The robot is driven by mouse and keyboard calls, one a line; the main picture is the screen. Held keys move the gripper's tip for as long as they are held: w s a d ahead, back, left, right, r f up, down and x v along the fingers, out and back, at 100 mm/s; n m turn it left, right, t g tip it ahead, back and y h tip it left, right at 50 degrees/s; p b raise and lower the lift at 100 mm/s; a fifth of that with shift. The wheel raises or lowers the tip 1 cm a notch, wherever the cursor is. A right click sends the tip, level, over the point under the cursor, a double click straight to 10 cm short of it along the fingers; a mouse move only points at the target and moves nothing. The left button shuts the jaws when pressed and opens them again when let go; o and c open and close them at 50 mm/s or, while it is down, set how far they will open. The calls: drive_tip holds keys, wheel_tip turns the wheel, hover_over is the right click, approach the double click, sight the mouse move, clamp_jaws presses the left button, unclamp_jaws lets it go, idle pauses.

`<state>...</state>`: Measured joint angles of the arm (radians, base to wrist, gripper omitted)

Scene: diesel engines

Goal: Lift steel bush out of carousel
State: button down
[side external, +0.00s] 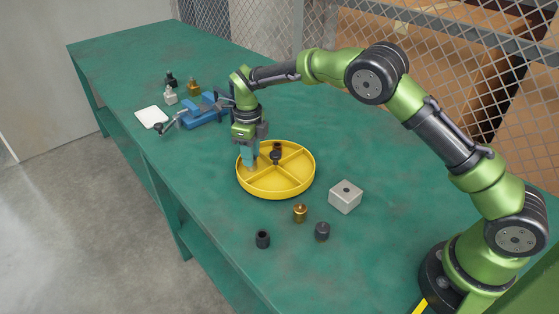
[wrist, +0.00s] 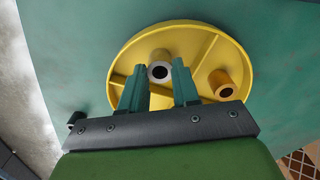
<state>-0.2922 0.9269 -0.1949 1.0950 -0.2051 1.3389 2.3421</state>
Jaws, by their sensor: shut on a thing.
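The yellow round carousel (side external: 300,187) stands on the green bench, split by dividers into compartments; it also fills the middle of the wrist view (wrist: 125,57). My gripper (side external: 250,164) points down over its left compartment, its teal fingers closed on the steel bush (side external: 255,168). In the wrist view the grey bush (wrist: 152,73), a ring with a dark bore, sits between the two fingertips. Its lower end is hard to see, so I cannot tell whether it touches the carousel floor.
In front of the carousel stand a brass part (side external: 300,213), two dark bushes (side external: 262,239) (side external: 322,231) and a grey block with a hole (side external: 345,197). Behind are a blue vise (side external: 203,112), a white pad (side external: 151,117) and several small bottles (side external: 170,95).

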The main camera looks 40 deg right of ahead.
drive_tip(key=shift+r, duration=0.15)
drive_tip(key=shift+r, duration=2.9)
